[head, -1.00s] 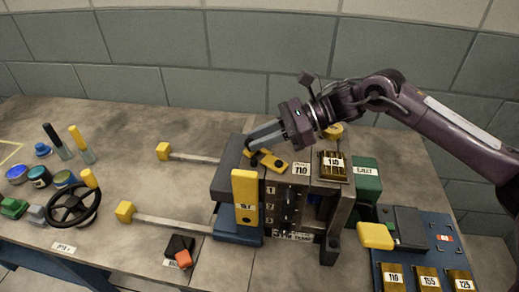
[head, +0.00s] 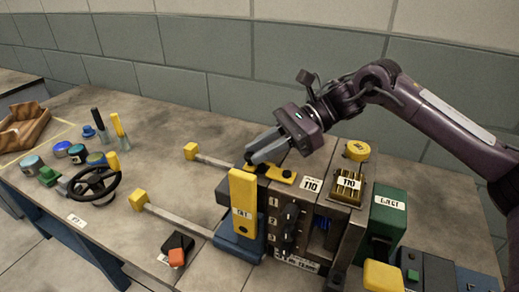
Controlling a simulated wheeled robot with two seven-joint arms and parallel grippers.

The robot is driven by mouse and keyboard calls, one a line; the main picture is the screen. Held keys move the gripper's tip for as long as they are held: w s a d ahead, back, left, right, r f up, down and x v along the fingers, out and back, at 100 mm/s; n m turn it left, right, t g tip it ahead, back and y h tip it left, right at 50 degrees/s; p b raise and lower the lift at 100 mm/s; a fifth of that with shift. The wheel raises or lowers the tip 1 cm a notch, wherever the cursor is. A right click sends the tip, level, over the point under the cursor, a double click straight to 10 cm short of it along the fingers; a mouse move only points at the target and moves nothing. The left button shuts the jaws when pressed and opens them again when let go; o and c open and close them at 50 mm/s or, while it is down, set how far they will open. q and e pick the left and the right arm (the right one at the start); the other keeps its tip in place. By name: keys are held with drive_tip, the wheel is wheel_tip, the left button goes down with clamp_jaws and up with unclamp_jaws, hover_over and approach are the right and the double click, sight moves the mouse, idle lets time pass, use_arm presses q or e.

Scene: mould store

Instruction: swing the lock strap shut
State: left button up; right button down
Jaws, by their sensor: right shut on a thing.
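The yellow lock strap (head: 284,176) lies on top of the dark mould block (head: 296,196), a flat bar with a dark round spot near its right end. My right gripper (head: 252,161) comes down from the upper right and is shut at the strap's left end, on a small dark part there. The fingertips hide some of that end. The strap reaches across the top of the block toward the label 110. I cannot tell whether its far end is engaged. My left gripper is out of view.
An upright yellow plate (head: 243,203) stands at the block's front left. Two yellow-ended rods (head: 176,220) stick out left. A brass 110 piece (head: 348,187) and a green EJECT box (head: 388,215) stand right. A black handwheel (head: 94,183) and paint pots are at left.

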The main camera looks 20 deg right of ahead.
drive_tip(key=shift+r, duration=0.1)
drive_tip(key=c, duration=1.3)
unclamp_jaws()
drive_tip(key=v, duration=0.7)
drive_tip(key=shift+d, duration=0.25)
drive_tip(key=shift+d+r, duration=0.1)
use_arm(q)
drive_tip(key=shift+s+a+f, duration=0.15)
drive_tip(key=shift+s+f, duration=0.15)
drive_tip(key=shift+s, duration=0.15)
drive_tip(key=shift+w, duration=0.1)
